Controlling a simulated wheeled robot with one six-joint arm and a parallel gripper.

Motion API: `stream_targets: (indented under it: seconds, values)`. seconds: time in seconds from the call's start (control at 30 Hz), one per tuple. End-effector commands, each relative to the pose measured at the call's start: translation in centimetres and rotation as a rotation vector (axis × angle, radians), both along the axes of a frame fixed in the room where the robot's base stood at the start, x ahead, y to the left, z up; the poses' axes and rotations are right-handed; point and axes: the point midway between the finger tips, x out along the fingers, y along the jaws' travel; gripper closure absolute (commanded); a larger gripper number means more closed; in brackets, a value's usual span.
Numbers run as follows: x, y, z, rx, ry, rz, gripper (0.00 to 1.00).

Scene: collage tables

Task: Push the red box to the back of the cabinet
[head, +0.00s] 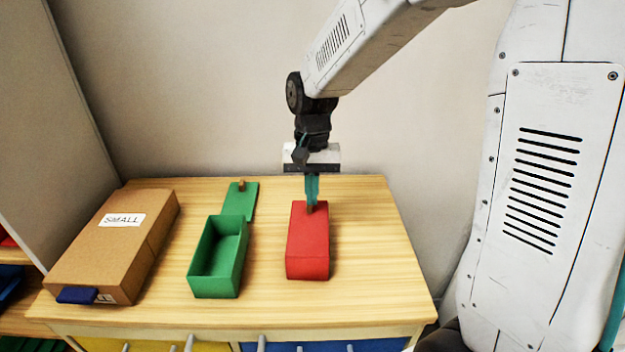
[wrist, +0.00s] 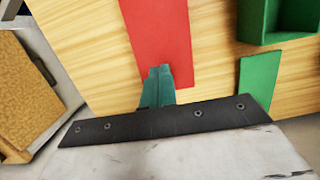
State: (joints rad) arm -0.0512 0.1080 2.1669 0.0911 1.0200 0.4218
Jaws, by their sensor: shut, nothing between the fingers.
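The red box (head: 308,245) is a closed oblong block on the wooden cabinet top (head: 370,290), right of the middle. Its long side runs from front to back. My gripper (head: 312,205) points down at the box's far end, with its teal fingers together and nothing between them. In the wrist view the fingertips (wrist: 160,72) overlap the near edge of the red box (wrist: 158,35). I cannot tell whether they touch it.
An open green box (head: 218,258) stands left of the red box, with a green lid (head: 240,200) behind it. A cardboard box (head: 115,245) labelled SMALL lies at the left. The wall is behind the cabinet. The top right of the red box is clear.

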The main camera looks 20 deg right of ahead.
Motion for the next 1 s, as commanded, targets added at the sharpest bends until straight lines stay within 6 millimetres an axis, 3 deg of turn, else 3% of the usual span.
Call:
stream_targets:
  seconds: [0.5, 0.63, 0.87, 1.0]
  values:
    - [0.2, -0.2, -1.2, -0.001, 0.008, 0.0, 1.0]
    - [2.3, -1.2, -1.2, -0.001, 0.007, -0.003, 1.0]
    - [8.5, -4.0, -1.4, 0.0, 0.009, -0.003, 1.0]
    - [8.2, -3.6, -1.1, 0.0, 0.007, 0.002, 1.0]
